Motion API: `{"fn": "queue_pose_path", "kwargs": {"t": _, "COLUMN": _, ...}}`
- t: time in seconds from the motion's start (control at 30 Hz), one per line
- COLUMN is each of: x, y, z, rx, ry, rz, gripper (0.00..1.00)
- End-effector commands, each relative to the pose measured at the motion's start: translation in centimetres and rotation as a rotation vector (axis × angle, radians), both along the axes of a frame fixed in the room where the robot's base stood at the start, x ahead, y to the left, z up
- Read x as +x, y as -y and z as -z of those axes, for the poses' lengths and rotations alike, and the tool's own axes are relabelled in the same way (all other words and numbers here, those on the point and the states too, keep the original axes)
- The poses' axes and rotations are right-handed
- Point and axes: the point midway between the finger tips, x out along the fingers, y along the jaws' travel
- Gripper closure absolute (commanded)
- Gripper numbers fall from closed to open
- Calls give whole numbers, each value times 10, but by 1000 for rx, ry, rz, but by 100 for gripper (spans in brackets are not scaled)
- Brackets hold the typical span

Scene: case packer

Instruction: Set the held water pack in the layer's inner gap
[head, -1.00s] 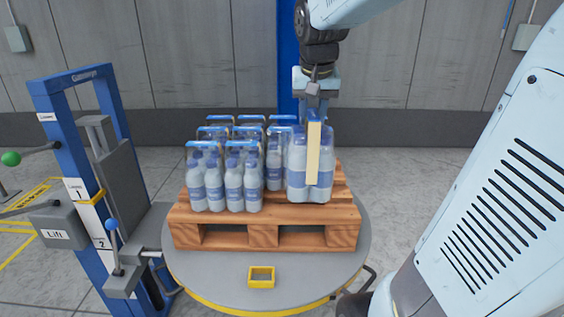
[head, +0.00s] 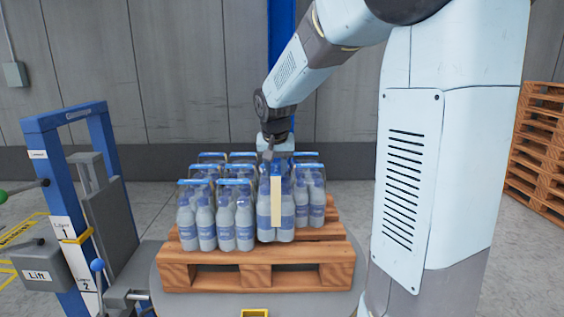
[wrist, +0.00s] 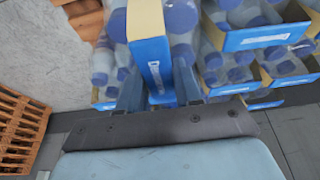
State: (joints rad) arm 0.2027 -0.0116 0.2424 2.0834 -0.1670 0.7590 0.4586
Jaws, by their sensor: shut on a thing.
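The held water pack (head: 288,222) is clear-wrapped blue-capped bottles with a blue band. A cream strip (head: 276,200) stands on its near side. My gripper (head: 275,160) is shut on its top from above, and the pack is upright. In the wrist view, the held pack's blue band (wrist: 153,65) shows between my gripper's fingers (wrist: 157,88). The gap's floor is hidden.
More packs stand behind in the layer, and blue-banded packs (wrist: 265,36) crowd the right of the wrist view. A blue lift frame (head: 60,190) stands left of the pallet. Wooden pallets (head: 540,150) are stacked at far right. Bare floor shows between.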

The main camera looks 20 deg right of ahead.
Motion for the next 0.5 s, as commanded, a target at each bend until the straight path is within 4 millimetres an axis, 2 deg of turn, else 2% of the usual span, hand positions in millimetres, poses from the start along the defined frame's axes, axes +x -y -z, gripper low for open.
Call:
{"fn": "queue_pose_path", "kwargs": {"t": 0.33, "x": 11, "y": -3, "z": 12, "rx": 0, "ry": 3, "rz": 0, "gripper": 100}}
{"fn": "queue_pose_path", "kwargs": {"t": 0.5, "x": 12, "y": -3, "z": 32, "rx": 1, "ry": 2, "rz": 1, "gripper": 100}}
